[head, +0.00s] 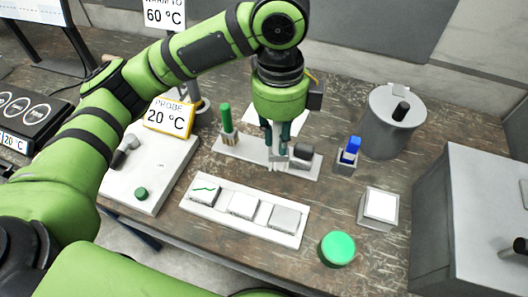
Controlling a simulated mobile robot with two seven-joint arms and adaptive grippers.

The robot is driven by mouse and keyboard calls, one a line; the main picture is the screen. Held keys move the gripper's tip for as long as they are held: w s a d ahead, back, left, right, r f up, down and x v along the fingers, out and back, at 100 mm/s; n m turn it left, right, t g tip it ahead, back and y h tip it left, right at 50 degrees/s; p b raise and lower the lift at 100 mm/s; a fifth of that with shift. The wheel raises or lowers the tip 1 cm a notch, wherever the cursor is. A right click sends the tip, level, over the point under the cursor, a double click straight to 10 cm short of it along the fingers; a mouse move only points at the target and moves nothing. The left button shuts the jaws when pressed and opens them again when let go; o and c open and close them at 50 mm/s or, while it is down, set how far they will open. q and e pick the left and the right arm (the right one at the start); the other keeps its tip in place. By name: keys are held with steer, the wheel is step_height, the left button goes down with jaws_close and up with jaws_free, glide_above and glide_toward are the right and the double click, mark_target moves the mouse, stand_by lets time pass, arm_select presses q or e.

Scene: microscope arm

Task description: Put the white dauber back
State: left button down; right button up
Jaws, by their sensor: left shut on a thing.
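My left gripper (279,140) points down over the middle of a white rack (240,148). It is shut on the white dauber (278,160), whose pale lower end shows just below the fingertips. The fingers hide its upper part. I cannot tell whether its lower end touches the rack or hangs just above it. A green-handled dauber (226,118) stands upright at the rack's left end. A dark-topped block (302,152) sits on the rack right of the gripper. My right gripper is not in view.
In front is a white strip with three square tiles (243,206). A blue-topped holder (348,152), a white-topped block (379,207), a green disc (337,249) and a grey lidded canister (393,122) stand right. A probe plate (142,180) lies left.

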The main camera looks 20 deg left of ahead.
arm_select(q)
steer(key=m, duration=0.1)
steer(key=d+r+m, duration=0.1)
steer(key=m, duration=0.1)
steer(key=shift+s, duration=0.1)
steer(key=shift+m, duration=0.3)
steer(key=w+a+f+p, duration=0.1)
steer(key=w+a+f, duration=0.1)
steer(key=w+f, duration=0.1)
steer(key=w+a+f+p, duration=0.1)
steer(key=w+a+f, duration=0.1)
steer(key=w+f, duration=0.1)
steer(key=w+a+f+p, duration=0.2)
steer(key=w+f, duration=0.1)
steer(key=f, duration=0.2)
steer(key=shift+w+a, duration=0.15)
steer(key=shift+a, duration=0.2)
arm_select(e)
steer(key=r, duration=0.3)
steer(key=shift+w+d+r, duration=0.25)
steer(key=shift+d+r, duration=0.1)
arm_select(q)
steer(key=c, duration=1.4)
jaws_free()
steer(key=shift+f, duration=0.1)
steer(key=o, duration=0.3)
